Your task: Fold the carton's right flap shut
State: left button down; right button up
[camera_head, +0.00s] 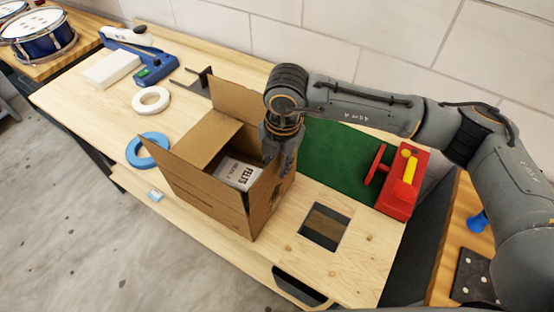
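The cardboard carton (215,195) stands upright on the wooden bench near the middle of the head view. Its back flap stands up, a left-side flap slants over the opening, and a front flap leans outward. A grey-white box marked FELTS (239,174) shows inside. My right gripper (279,165) points down at the carton's right rim, close to or touching it. It hides part of that side, so I cannot make out the right flap clearly. Its fingers are too dark and small to tell whether they are open. My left gripper is out of view.
A green mat (335,152) and a red tool with a yellow part (402,182) lie right of the carton. A square cutout (325,226) is in the bench in front. A blue tape roll (147,150) and white tape roll (151,100) lie left.

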jog(key=shift+c, duration=0.2)
grip_shut()
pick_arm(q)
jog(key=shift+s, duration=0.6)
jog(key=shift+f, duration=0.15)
pick_arm(e)
jog(key=shift+w, duration=0.1)
